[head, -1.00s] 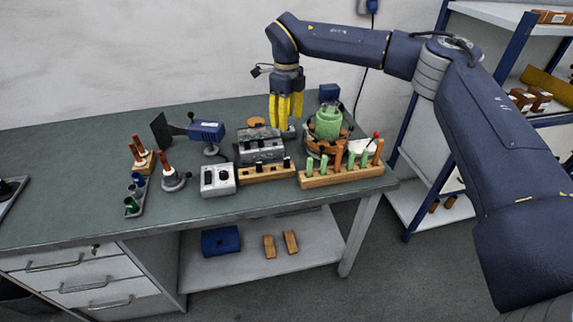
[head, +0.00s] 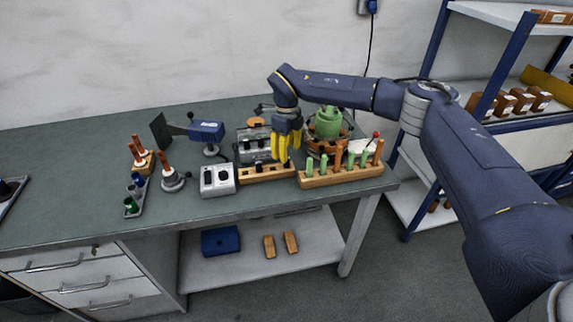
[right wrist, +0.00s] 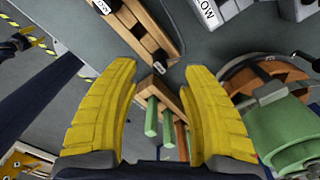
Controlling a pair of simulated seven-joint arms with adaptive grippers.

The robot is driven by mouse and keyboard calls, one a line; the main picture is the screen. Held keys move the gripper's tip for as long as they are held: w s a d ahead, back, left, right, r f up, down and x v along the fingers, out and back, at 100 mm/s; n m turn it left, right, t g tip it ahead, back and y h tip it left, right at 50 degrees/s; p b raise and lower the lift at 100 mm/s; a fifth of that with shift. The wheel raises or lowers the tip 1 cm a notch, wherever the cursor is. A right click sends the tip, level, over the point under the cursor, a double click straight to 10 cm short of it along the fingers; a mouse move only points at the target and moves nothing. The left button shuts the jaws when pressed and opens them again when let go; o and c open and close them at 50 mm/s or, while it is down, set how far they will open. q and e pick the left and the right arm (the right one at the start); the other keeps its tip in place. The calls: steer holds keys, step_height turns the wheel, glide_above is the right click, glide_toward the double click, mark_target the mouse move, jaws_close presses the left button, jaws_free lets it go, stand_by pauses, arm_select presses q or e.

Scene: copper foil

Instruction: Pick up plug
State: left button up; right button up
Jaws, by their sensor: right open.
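A wooden block (head: 262,174) with dark square slots sits near the bench's front edge. A small black piece (right wrist: 160,67), which looks like a plug with a pale label, stands at its end in the right wrist view; another (right wrist: 107,6) stands farther along. My right gripper (head: 284,158) points down just above the right end of this block. Its yellow fingers are open and empty. In the right wrist view the near black piece shows between the fingertips (right wrist: 159,74), apart from both. In the head view the fingers partly cover that end. My left gripper is not in view.
A wooden rack of green and brown pegs (head: 340,177) stands close at the right. A grey two-hole box (head: 217,180) is at the left. A grey fixture (head: 250,146) and a green round part (head: 328,121) stand behind. Bare bench (head: 80,170) lies far left.

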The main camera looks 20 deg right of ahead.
mark_target(287, 165)
steer(key=shift+f, duration=2.25)
steer(key=shift+c, duration=0.6)
jaws_close()
